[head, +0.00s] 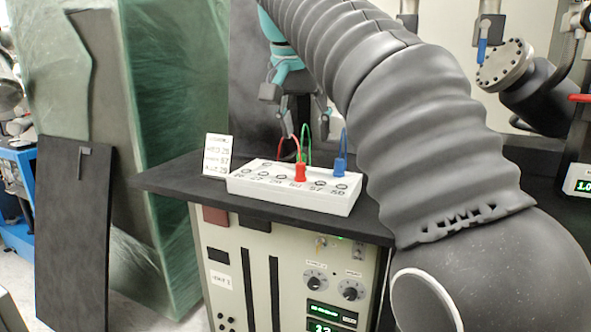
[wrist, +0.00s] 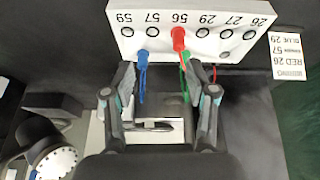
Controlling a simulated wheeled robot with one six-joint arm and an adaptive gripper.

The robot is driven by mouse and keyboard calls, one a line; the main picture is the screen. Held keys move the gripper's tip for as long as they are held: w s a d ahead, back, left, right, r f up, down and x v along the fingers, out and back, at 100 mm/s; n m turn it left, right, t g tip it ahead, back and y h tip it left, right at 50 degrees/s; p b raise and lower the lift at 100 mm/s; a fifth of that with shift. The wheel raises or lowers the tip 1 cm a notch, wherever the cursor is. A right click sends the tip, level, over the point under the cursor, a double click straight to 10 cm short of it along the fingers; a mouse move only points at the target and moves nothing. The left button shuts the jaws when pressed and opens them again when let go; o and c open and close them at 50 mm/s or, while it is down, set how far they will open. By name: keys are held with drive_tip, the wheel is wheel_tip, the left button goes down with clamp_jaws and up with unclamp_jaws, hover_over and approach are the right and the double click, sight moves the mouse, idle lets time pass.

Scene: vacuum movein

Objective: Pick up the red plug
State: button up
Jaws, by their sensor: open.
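The red plug (head: 300,172) stands upright in the white socket box (head: 334,202), near the middle of its row of sockets. In the wrist view the red plug (wrist: 178,38) is at the socket whose upside-down label looks like 56. My gripper (head: 306,122) is open and empty, above and behind the box in the head view. In the wrist view its two fingers (wrist: 158,82) point toward the box, apart from the red plug. The blue plug (head: 340,165) stands right of the red one. The green plug (wrist: 186,62) shows beside the box's edge in the wrist view; its base is unclear.
A card (head: 218,155) stands left of the box, with what looks like RED 26, GREEN 57, BLUE 29. Loose red, green and blue cables loop behind the plugs. The dark shelf (head: 180,181) is bare at left. A wrapped crate (head: 165,120) stands further left.

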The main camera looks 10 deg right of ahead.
wheel_tip(320, 180, up, 3)
drive_tip(key=w+a+m, duration=0.2)
drive_tip(key=a, duration=0.1)
drive_tip(key=b, duration=0.3)
hover_over(300, 164)
drive_tip(key=s+a, duration=0.1)
drive_tip(key=s, duration=0.1)
wheel_tip(300, 164, down, 7)
drive_tip(key=shift+f, duration=0.1)
drive_tip(key=shift+b+x, duration=1.4)
drive_tip(key=shift+x, duration=1.8)
clamp_jaws()
